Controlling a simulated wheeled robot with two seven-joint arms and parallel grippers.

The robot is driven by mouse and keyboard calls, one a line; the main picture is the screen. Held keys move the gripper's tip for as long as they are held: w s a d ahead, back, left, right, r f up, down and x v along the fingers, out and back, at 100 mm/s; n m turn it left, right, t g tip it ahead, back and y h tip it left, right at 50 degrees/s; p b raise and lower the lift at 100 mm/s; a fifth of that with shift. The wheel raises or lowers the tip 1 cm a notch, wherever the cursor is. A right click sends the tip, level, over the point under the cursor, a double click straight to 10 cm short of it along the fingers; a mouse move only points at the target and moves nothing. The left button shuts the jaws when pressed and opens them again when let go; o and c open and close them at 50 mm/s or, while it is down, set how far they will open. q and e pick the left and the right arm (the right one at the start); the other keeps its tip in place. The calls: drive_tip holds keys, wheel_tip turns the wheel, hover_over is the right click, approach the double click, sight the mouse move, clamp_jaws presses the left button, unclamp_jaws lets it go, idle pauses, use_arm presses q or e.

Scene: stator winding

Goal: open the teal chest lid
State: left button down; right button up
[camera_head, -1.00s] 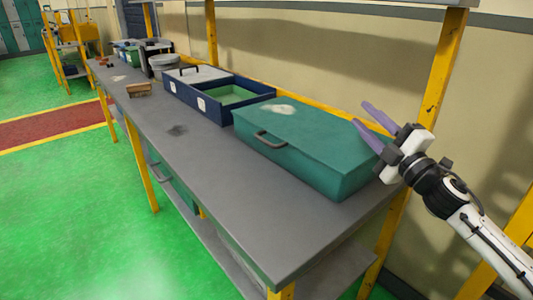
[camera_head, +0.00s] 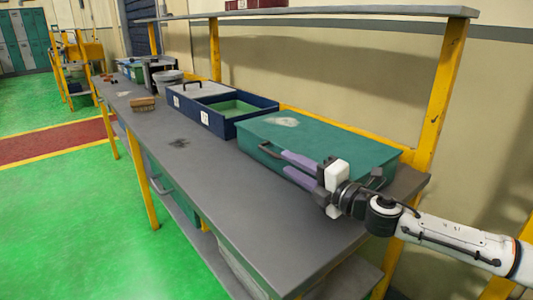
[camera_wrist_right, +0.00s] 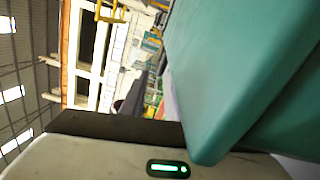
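The teal chest (camera_head: 330,138) sits on the grey workbench with its lid down. A pale worn patch (camera_head: 284,122) marks the lid. The dark handle (camera_head: 268,150) on its front is partly hidden by my gripper. My right gripper (camera_head: 285,162) is in front of the chest's front face, its two purple fingers apart and pointing left toward the handle. I cannot tell whether they touch the chest. In the right wrist view the teal chest (camera_wrist_right: 230,70) fills the right side, close up; the fingertips are not clear there. My left gripper is not in view.
A dark blue divided box (camera_head: 222,123) stands left of the chest. A brush-like block (camera_head: 142,104) and a grey round container (camera_head: 168,78) are farther along the workbench (camera_head: 215,190). A shelf (camera_head: 330,13) runs above. The bench's front part is mostly clear.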

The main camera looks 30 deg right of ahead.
sight(274, 154)
drive_tip(key=w, duration=0.2)
drive_tip(key=w+p, duration=0.1)
drive_tip(key=w, duration=0.4)
drive_tip(key=shift+w+a+r, duration=0.15)
drive_tip(key=shift+a, duration=0.15)
drive_tip(key=shift+w+a+p, duration=0.1)
drive_tip(key=shift+w+p, duration=0.2)
drive_tip(key=shift+w, duration=0.6)
drive_tip(key=shift+c, duration=0.2)
clamp_jaws()
